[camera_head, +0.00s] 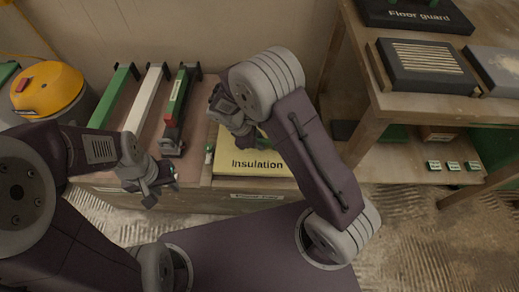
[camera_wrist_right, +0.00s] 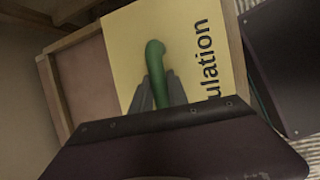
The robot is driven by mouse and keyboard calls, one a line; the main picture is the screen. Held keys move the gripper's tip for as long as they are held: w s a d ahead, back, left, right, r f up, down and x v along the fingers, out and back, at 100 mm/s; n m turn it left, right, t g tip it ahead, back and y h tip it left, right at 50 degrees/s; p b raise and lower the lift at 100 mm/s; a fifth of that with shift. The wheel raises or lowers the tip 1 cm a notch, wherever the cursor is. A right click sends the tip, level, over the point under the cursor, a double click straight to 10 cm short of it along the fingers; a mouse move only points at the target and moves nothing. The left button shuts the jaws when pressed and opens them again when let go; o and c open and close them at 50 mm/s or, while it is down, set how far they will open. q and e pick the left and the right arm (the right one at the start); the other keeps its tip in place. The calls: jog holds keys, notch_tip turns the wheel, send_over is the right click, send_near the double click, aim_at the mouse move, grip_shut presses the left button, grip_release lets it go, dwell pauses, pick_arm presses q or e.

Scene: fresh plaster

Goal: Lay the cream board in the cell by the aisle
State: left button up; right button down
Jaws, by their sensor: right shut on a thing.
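The cream board (camera_head: 262,166), marked "Insulation", is at the right part of a low wooden box (camera_head: 210,199). It also shows in the right wrist view (camera_wrist_right: 130,35), overlapping the box's rim. My right gripper (camera_head: 232,118) is above the board. In the right wrist view its fingers (camera_wrist_right: 160,90) are shut on a green handle (camera_wrist_right: 155,52) over the board. I cannot tell whether the board rests or hangs. The right arm hides part of it. My left gripper (camera_head: 160,182) is at the box's front left; its jaw opening is unclear.
Green, white and green-red bars (camera_head: 148,95) lie in the box's left part. A yellow-orange round case (camera_head: 50,90) stands left. A wooden shelf (camera_head: 400,102) at right holds a dark "Floor guard" case (camera_head: 415,14), a slatted black box (camera_head: 425,65) and small green-labelled items (camera_head: 452,166) below.

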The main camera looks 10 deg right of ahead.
notch_tip(320, 180, down, 4)
jog(key=b, duration=0.3)
jog(key=shift+f, duration=0.1)
jog(key=c, duration=1.3)
grip_release()
jog(key=p+v, duration=0.7)
jog(key=v, duration=0.4)
jog(key=shift+d, duration=0.15)
jog(key=shift+a+r, duration=0.3)
jog(key=shift+r, duration=0.35)
